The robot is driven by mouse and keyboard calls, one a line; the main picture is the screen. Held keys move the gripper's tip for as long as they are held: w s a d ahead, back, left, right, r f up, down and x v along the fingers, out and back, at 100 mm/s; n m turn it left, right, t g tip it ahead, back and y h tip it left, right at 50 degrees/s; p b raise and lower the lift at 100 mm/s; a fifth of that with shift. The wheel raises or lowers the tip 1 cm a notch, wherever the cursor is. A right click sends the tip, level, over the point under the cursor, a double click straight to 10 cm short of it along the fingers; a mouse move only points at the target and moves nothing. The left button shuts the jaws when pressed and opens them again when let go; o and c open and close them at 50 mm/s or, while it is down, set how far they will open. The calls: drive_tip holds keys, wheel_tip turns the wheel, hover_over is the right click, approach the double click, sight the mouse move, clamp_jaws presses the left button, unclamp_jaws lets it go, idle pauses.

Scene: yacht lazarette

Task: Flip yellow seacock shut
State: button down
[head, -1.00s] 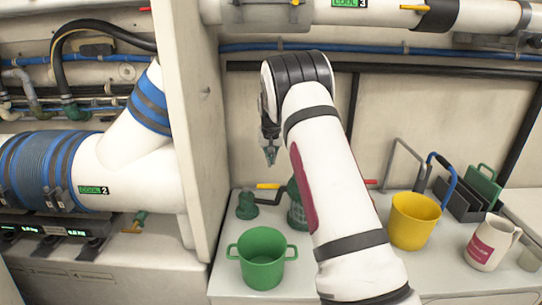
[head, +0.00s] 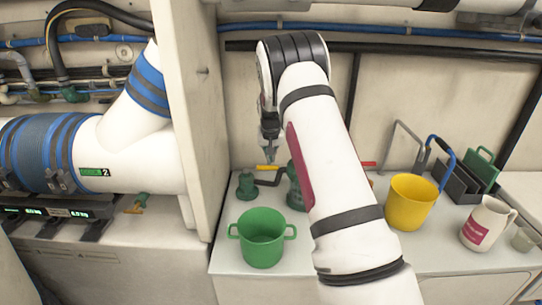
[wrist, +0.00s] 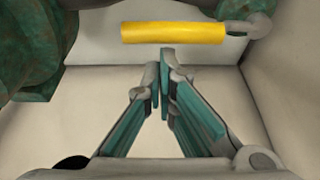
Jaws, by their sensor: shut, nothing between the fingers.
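The yellow seacock handle (head: 268,168) lies roughly level above the counter at the back, beside a green valve body (head: 295,188). In the wrist view the yellow handle (wrist: 172,33) runs across the top of the picture, its right end joined to a grey lever. My gripper (head: 269,150) hangs above the handle in the head view. In the wrist view my gripper (wrist: 164,56) is shut and empty, its fingertips just short of the yellow handle; I cannot tell whether they touch it. My arm hides part of the valve.
A second green fitting (head: 246,184) stands left of the valve, and a red handle (head: 367,164) shows to the right. A green pot (head: 262,240) is in front. A yellow bucket (head: 411,203), a white mug (head: 487,224) and a dark rack (head: 462,185) stand to the right.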

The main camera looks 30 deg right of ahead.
sight(272, 166)
drive_tip(key=shift+s+a+m, duration=0.2)
drive_tip(key=shift+s+m, duration=0.3)
drive_tip(key=shift+m, duration=0.2)
drive_tip(key=shift+s+a+m+g+h+b, duration=0.3)
drive_tip(key=shift+s+a+m+g+h, duration=0.1)
drive_tip(key=shift+s+m, duration=0.35)
drive_tip(key=shift+s+a, duration=0.3)
drive_tip(key=shift+s, duration=0.1)
drive_tip(key=shift+s+a+m+g+h, duration=0.15)
drive_tip(key=shift+a+m+g, duration=0.1)
drive_tip(key=shift+m, duration=0.4)
drive_tip(key=shift+s+a+m+g+h, duration=0.15)
drive_tip(key=shift+a+m, duration=0.1)
drive_tip(key=shift+m, duration=0.35)
drive_tip(key=s+a+m+g+b, duration=0.1)
drive_tip(key=s+a+m+g, duration=0.1)
drive_tip(key=a+m, duration=0.5)
drive_tip(key=shift+s+m+g+b, duration=0.35)
drive_tip(key=shift+m+g+b, duration=0.05)
drive_tip(key=shift+m, duration=0.4)
drive_tip(key=shift+d, duration=0.15)
